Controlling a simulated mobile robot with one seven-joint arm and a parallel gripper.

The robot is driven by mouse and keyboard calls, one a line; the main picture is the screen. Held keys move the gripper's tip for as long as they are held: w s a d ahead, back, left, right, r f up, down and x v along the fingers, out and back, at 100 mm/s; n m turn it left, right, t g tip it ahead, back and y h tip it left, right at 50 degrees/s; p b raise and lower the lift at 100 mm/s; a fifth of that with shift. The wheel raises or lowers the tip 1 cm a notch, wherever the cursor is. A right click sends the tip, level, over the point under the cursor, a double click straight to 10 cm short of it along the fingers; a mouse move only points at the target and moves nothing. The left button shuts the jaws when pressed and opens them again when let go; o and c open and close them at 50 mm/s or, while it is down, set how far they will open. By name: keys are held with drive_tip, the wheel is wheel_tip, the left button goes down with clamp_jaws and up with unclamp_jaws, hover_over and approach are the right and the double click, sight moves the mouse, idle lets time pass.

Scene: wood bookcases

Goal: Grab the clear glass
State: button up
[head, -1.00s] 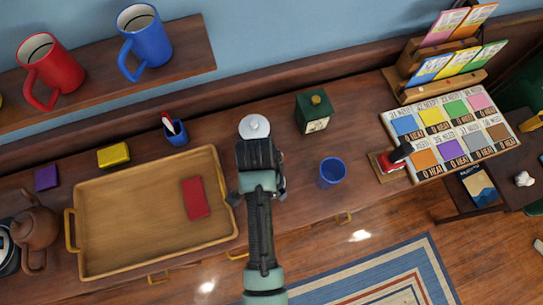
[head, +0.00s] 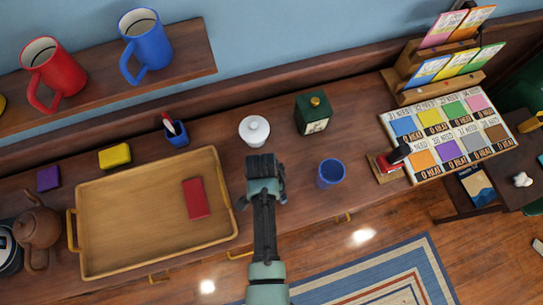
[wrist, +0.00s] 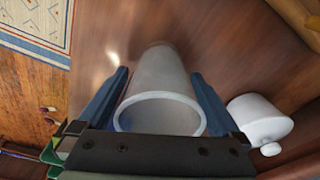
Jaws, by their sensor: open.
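My gripper (head: 265,162) is over the wooden desk, in front of the white lidded pot in the head view. In the wrist view my gripper (wrist: 160,76) is open, with one dark blue finger on each side of the clear glass (wrist: 160,82). The glass is a greyish, see-through cylinder, its round open rim facing the wrist camera. I cannot tell whether either finger touches it. In the head view the glass is hidden behind my gripper and arm.
The white lidded pot (head: 254,131) stands close to my gripper; it also shows in the wrist view (wrist: 260,120). A blue cup (head: 331,173) is to the right, a wooden tray (head: 130,225) to the left, a green box (head: 313,114) behind.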

drive_tip(key=c, duration=1.4)
drive_tip(key=shift+r, duration=0.15)
